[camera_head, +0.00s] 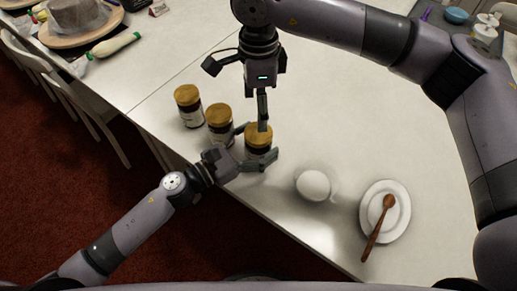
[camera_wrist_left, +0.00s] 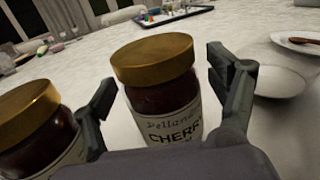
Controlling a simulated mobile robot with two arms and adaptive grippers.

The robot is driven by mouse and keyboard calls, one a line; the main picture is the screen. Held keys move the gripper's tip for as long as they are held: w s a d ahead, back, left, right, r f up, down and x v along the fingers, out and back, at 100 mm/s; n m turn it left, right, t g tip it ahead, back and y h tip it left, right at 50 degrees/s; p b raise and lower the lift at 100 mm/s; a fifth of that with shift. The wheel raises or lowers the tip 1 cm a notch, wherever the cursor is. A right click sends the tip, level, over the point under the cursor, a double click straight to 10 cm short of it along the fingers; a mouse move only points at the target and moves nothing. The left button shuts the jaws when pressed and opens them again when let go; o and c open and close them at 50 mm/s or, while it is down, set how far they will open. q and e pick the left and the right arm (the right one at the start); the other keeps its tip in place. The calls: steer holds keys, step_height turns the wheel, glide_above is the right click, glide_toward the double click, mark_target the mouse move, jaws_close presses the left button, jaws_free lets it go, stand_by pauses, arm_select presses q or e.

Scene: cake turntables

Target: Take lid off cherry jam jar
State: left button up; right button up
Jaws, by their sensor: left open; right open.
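The cherry jam jar (camera_wrist_left: 165,105) stands upright with its gold lid (camera_wrist_left: 152,58) on, and its label reads "CHERRY" in the left wrist view. In the head view its lid (camera_head: 258,140) is the nearest of the row of three. My left gripper (camera_head: 258,143) is open, with one finger on each side of this jar; gaps show beside the glass in the wrist view. My right gripper (camera_head: 263,127) is open and points down, its fingers overlapping the far part of the lid in the head view. It does not show in the wrist view, so it appears to be above the lid.
Two similar gold-lidded jars stand close by, the middle one (camera_head: 220,125) and the far one (camera_head: 188,105). A white rounded object (camera_head: 313,185) and a plate (camera_head: 400,226) with a wooden spoon (camera_head: 378,228) lie to the right. The table edge is near the jars.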

arm_select(q)
steer(key=shift+c, duration=0.5)
jaws_close()
arm_select(e)
steer(key=m, duration=1.6)
steer(key=shift+m, duration=0.4)
steer(key=m, duration=0.5)
steer(key=shift+m, duration=0.3)
steer(key=shift+f, duration=4.05)
steer(key=shift+c, duration=0.3)
